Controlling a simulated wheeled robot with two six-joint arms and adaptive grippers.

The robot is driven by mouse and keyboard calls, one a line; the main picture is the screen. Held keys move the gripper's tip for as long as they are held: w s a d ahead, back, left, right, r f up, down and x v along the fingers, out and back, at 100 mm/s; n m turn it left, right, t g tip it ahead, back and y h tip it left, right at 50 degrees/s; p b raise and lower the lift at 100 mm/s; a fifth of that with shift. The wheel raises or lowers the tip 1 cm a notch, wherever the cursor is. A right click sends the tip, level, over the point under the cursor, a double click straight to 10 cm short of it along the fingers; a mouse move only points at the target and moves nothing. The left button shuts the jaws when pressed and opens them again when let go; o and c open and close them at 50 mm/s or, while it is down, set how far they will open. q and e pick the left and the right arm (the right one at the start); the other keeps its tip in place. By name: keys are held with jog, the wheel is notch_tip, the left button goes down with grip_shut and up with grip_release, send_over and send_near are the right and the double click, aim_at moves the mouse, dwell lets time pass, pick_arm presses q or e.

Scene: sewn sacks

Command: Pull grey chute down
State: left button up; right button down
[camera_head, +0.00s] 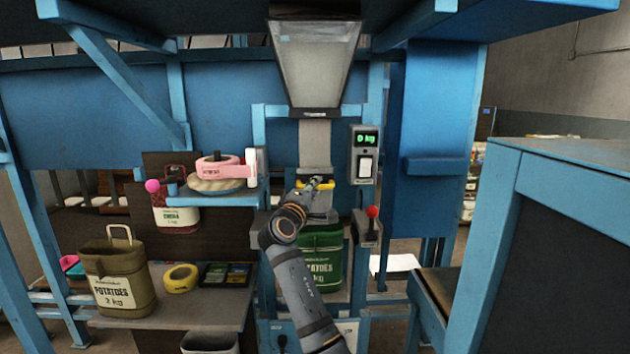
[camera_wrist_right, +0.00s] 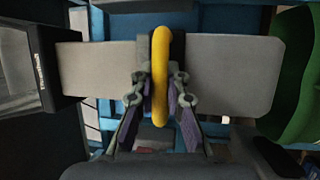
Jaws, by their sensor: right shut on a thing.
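The grey chute (camera_head: 315,145) hangs straight down from the grey hopper (camera_head: 313,60) at the back, above the green potatoes sack (camera_head: 322,262). Its lower sleeve end is just above or at the sack's mouth; the arm partly hides this. A yellow handle (camera_head: 328,185) crosses the chute's front. My right gripper (camera_head: 314,183) is shut on this handle. In the right wrist view, the gripper's fingers (camera_wrist_right: 160,98) are either side of the yellow handle (camera_wrist_right: 160,60), with the chute's wide sleeve (camera_wrist_right: 230,75) behind. My left gripper is not seen.
A scale display (camera_head: 364,140) reads 0 kg, right of the chute. A red-knobbed lever (camera_head: 372,212) stands below it. A brown potatoes sack (camera_head: 118,275) stands on the lower shelf. A blue-framed panel (camera_head: 560,195) blocks the right.

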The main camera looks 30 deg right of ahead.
pick_arm(q)
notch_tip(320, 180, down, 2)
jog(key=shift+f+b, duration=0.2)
jog(key=shift+b, duration=0.5)
pick_arm(e)
notch_tip(320, 180, down, 4)
jog(key=shift+r, duration=0.15)
jog(key=c, duration=1.3)
grip_release()
jog(key=shift+c, duration=0.2)
send_near(315, 200)
jog(key=shift+s+a+r, duration=0.25)
jog(key=shift+s+r, duration=0.8)
jog(key=shift+r, duration=0.2)
